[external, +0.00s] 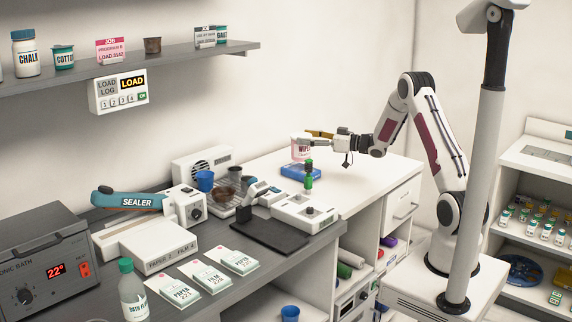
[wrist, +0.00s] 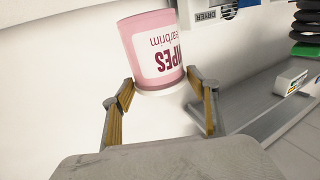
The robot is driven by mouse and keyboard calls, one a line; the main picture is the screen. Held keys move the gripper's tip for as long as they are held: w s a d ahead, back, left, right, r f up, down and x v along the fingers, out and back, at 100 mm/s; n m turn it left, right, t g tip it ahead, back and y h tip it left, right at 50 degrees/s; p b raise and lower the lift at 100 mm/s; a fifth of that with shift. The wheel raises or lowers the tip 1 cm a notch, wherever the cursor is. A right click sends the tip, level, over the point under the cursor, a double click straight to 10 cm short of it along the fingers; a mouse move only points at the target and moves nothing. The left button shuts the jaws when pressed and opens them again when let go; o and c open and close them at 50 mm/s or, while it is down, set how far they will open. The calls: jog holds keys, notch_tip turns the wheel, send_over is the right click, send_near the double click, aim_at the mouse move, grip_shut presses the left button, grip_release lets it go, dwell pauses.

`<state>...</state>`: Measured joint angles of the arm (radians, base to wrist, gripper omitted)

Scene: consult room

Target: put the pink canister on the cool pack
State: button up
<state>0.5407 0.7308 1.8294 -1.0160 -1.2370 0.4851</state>
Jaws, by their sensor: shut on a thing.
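The pink canister (external: 299,152) has a white label. In the wrist view the canister (wrist: 142,26) appears with its lettering upside down, its near end between my fingers. My gripper (external: 318,138) is shut on the canister; in the wrist view its fingers (wrist: 160,88) sit either side of it. The blue cool pack (external: 300,172) lies flat on the white counter, just below the canister in the external view. I cannot tell whether they touch or the canister is behind it. The cool pack does not show in the wrist view.
A green-and-black upright item (external: 309,177) stands in front of the cool pack, by a white device (external: 305,212). The white counter (external: 365,175) is clear to the right. A sealer (external: 130,203) and blue cup (external: 205,180) stand left.

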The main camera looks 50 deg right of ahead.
aim_at(308, 147)
jog(key=shift+f, duration=1.8)
jog(key=shift+f, duration=0.15)
jog(key=o, duration=1.3)
jog(key=shift+c, duration=0.2)
jog(key=v, duration=1.2)
jog(key=shift+w, duration=0.1)
